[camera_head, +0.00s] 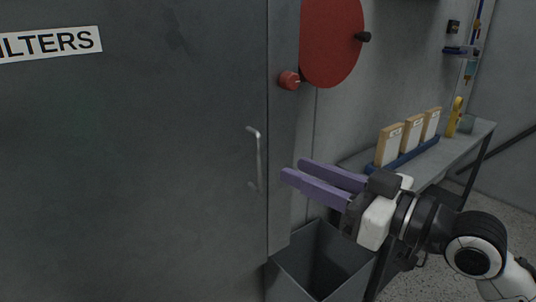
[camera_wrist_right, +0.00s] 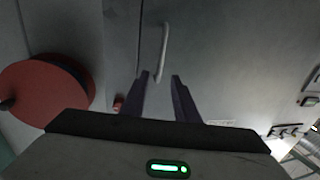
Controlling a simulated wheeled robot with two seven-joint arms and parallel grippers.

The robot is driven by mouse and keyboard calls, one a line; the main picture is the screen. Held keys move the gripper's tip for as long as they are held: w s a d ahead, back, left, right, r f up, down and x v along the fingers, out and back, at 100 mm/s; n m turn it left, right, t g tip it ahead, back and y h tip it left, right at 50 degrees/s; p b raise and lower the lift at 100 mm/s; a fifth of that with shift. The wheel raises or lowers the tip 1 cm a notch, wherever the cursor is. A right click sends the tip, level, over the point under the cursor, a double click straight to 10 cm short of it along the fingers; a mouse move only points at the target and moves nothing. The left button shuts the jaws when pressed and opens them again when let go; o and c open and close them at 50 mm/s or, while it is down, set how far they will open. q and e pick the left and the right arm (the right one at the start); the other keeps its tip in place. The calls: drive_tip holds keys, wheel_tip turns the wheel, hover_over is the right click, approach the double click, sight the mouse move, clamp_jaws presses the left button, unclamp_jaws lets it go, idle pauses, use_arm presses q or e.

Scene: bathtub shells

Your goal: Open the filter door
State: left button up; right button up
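The filter door (camera_head: 140,160) is a large dark grey panel filling the left of the head view, with a "FILTERS" label (camera_head: 50,43) at its upper left. It looks shut. Its vertical silver handle (camera_head: 258,160) is near the right edge. The handle also shows in the right wrist view (camera_wrist_right: 162,52), ahead of the fingertips. My right gripper (camera_head: 292,168) has two purple fingers pointing left at the handle. The fingers are apart, with nothing between them, and the handle is not touched. In the right wrist view the gripper (camera_wrist_right: 159,76) is open too. My left gripper is not in view.
A red disc (camera_head: 330,40) with a black knob and a small red knob (camera_head: 289,80) are right of the door. An open grey bin (camera_head: 318,262) stands below my gripper. A bench (camera_head: 462,143) with boxed filters (camera_head: 389,146) in a blue rack is at the right.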

sight(267, 158)
drive_tip(key=p+x, duration=0.1)
drive_tip(key=x, duration=0.7)
drive_tip(key=shift+w+a, duration=0.15)
drive_tip(key=shift+w, duration=0.05)
clamp_jaws()
